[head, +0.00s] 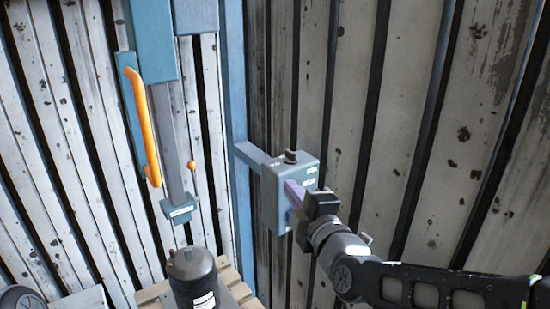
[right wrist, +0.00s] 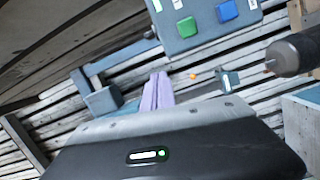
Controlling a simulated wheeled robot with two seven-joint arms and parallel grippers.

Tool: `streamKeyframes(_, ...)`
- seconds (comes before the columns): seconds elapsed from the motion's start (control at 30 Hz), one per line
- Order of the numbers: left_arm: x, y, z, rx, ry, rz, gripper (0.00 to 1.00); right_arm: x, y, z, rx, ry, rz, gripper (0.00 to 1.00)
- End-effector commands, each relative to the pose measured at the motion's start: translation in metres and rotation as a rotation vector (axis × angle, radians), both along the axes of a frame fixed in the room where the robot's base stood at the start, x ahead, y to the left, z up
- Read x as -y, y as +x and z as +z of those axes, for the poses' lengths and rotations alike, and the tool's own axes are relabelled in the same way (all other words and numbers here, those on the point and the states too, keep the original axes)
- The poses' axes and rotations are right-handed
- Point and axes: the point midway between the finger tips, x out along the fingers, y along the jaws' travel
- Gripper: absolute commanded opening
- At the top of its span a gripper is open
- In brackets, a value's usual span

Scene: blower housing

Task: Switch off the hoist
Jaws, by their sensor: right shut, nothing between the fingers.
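A grey-blue control box (head: 271,208) sits on a bracket from the blue post, with a dark knob (head: 291,156) on top. In the right wrist view, the box (right wrist: 207,38) shows a green button (right wrist: 187,27) and a blue button (right wrist: 220,11). My right gripper (head: 292,190) is shut, with purple fingers in front of the box face in the head view. In the right wrist view, its fingertips (right wrist: 159,76) lie below and left of the buttons, apart from them in the picture. Contact with the box cannot be told. My left gripper is not in view.
A blue column with an orange handle (head: 138,115) and a grey bar stands left of the box. A small orange ball (head: 191,165) is beside the bar. A dark cylinder (head: 193,280) stands on a wooden pallet (head: 150,293) below. Corrugated walls close the corner behind.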

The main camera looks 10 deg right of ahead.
Motion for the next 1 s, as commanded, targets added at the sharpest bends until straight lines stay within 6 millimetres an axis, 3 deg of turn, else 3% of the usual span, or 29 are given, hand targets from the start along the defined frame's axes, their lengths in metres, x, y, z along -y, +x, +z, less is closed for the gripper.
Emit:
streamKeyframes(0.2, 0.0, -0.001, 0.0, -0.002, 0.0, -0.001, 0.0, 0.001, 0.0, 0.002, 0.033, -0.163, -0.004, 0.0)
streamKeyframes(0.67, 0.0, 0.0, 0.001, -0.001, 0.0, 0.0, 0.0, 0.0, 0.004, 0.002, 0.032, -0.173, -0.002, 0.0)
streamKeyframes(0.87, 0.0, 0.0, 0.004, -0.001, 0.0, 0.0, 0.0, -0.003, 0.023, 0.001, 0.029, -0.173, -0.002, 0.0)
streamKeyframes(1.0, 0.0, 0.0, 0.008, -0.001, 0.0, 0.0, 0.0, -0.006, 0.047, 0.002, 0.029, -0.174, -0.002, 0.0)
